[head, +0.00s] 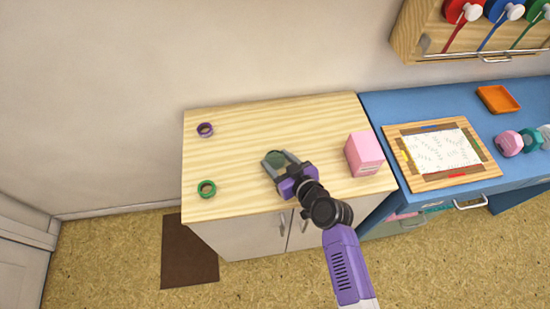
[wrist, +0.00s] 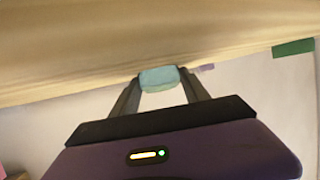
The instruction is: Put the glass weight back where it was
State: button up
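The glass weight (head: 277,159) is a small, pale green-teal, see-through block. It sits between the fingertips of my gripper (head: 278,158), over the middle of the light wooden cabinet top (head: 240,127). In the wrist view the weight (wrist: 159,78) is gripped by both fingers of my gripper (wrist: 160,84), close to the wood surface. I cannot tell whether it touches the wood.
A purple ring (head: 205,129) and a green ring (head: 207,188) lie on the cabinet's left side. A pink box (head: 365,153) stands to the right. The blue desk (head: 400,106) holds a wood-framed paper sheet (head: 440,152), an orange tray (head: 498,99) and stamps (head: 509,143).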

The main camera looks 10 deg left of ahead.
aim_at(278, 161)
grip_shut()
notch_tip(278, 161, up, 20)
dwell(0.5)
